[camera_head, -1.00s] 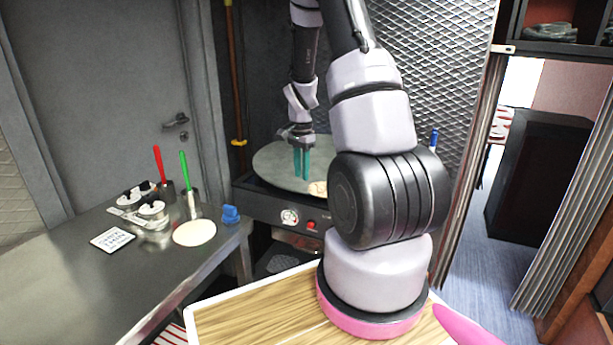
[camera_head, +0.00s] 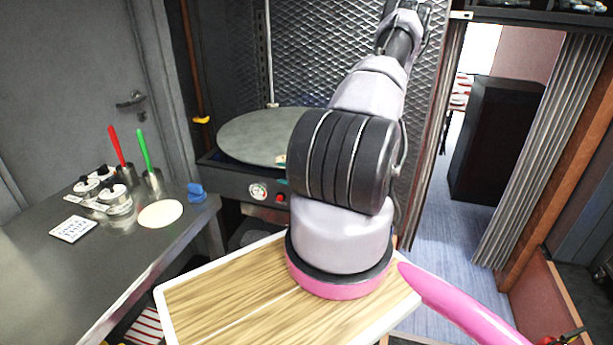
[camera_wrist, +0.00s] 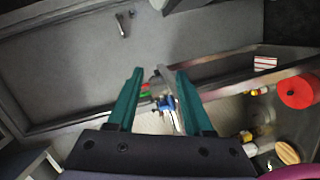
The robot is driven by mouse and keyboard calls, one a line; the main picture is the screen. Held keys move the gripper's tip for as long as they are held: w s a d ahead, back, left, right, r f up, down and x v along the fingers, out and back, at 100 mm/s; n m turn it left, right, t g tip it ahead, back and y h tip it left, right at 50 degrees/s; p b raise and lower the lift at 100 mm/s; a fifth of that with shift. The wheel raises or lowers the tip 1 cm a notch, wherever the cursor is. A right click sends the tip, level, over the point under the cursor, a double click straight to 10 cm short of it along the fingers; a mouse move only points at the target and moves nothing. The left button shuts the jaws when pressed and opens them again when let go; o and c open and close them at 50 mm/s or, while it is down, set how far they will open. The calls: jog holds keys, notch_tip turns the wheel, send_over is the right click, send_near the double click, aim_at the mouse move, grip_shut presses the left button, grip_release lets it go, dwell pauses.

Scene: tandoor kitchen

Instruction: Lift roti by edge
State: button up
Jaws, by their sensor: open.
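A pale flat disc that looks like a roti (camera_head: 160,213) lies on the steel counter at left. A large round grey griddle plate (camera_head: 250,137) sits on the stove at the back. A small beige edge (camera_head: 282,159), perhaps another roti, shows on the griddle beside my arm, which hides the rest. My gripper (camera_wrist: 155,72) has two teal fingers, apart with nothing held between them in the wrist view. In the head view my arm hides most of it. I cannot make out a roti clearly in the wrist view.
On the counter (camera_head: 60,268) stand a red-handled tool (camera_head: 116,145), a green-handled tool (camera_head: 144,150), small lidded pots (camera_head: 115,199), a white card (camera_head: 73,229) and a blue item (camera_head: 196,193). A metal mesh wall (camera_head: 330,50) rises behind the griddle. Blue floor (camera_head: 435,215) is open at right.

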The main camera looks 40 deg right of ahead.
jog(key=s+d+f+m+t+h, duration=0.1)
jog(key=d+f+m+h, duration=0.1)
jog(key=d+m+h, duration=0.4)
jog(key=shift+s+m, duration=0.25)
jog(key=shift+m, duration=0.15)
jog(key=shift+t, duration=0.3)
jog(key=x, duration=1.1)
jog(key=shift+s, duration=0.1)
jog(key=shift+c, duration=0.3)
grip_shut()
